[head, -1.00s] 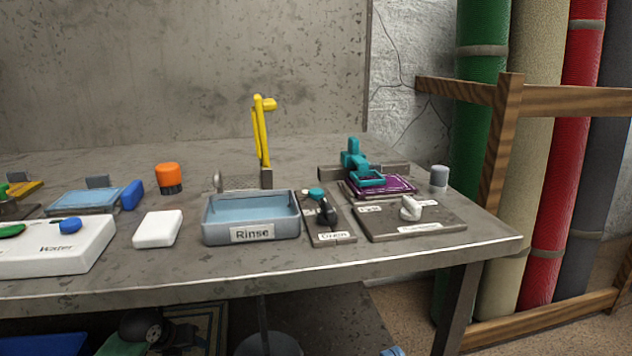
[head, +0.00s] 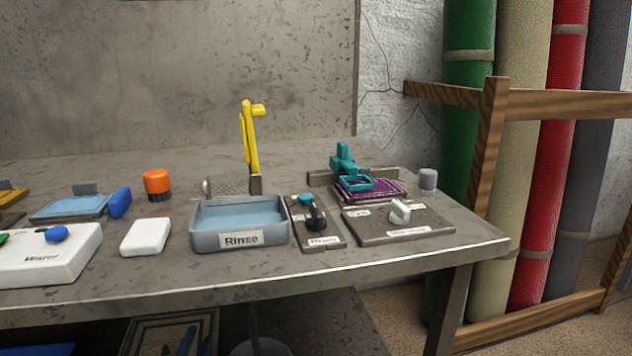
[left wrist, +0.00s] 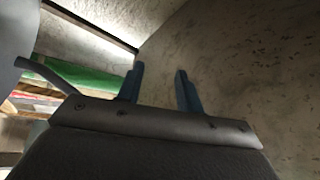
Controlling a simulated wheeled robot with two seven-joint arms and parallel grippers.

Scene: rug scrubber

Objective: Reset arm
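My left gripper (left wrist: 160,78) shows in the left wrist view with its two blue fingers apart and nothing between them. A bare, speckled grey surface lies beyond the fingers. I cannot make out either gripper in the head view. My right gripper is in neither view.
The grey worktable (head: 360,266) holds a Rinse tray (head: 212,240), a yellow upright arm (head: 249,150), a teal clamp (head: 344,160) over a purple piece (head: 375,194), a white block (head: 146,236), and an orange-topped container (head: 157,182). Rolled rugs (head: 557,150) stand in a wooden rack (head: 487,150) at right.

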